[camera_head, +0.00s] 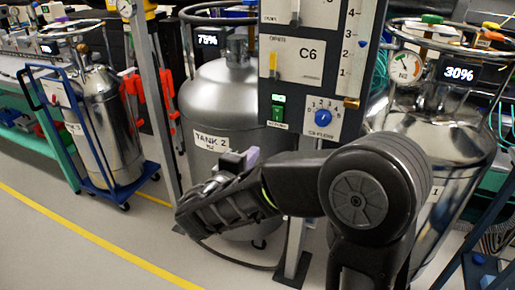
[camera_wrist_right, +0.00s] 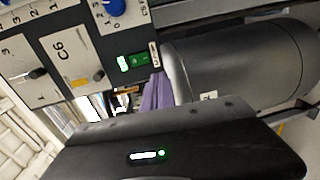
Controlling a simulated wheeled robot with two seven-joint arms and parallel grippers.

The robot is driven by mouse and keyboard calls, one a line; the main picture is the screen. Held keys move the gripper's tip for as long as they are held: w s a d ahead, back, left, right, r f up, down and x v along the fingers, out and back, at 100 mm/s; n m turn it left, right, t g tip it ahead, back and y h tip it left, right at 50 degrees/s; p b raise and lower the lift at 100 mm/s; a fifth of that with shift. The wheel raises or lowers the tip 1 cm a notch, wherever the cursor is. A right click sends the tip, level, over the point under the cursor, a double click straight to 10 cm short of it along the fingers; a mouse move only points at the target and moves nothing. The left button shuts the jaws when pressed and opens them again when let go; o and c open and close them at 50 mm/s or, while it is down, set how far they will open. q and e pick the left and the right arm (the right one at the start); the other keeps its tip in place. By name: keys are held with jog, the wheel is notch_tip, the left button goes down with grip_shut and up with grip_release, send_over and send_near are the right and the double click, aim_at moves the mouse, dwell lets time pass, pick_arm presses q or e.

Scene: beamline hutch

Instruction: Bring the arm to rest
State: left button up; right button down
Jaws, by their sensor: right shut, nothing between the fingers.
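My right arm comes in from the lower right of the head view, bent at a big black joint, with its black forearm reaching left. My right gripper (camera_head: 246,158) shows as a small grey and purple part beyond the forearm, in front of Tank 2. Its purple fingers also show in the wrist view (camera_wrist_right: 157,92), past its black body with a lit green mark. The fingers are shut and empty. They look close to the C6 control panel (camera_head: 320,62), but I cannot tell whether they touch. My left gripper is not in view.
Tank 2 (camera_head: 222,97), reading 75%, stands behind the gripper. A steel tank (camera_head: 440,150) reading 30% stands at right behind my arm. The panel's post (camera_head: 294,248) is beside the forearm. Another tank (camera_head: 108,120) sits on a blue cart at left. Floor at lower left is clear.

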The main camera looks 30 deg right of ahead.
jog(key=shift+s+a, duration=0.25)
dwell(0.5)
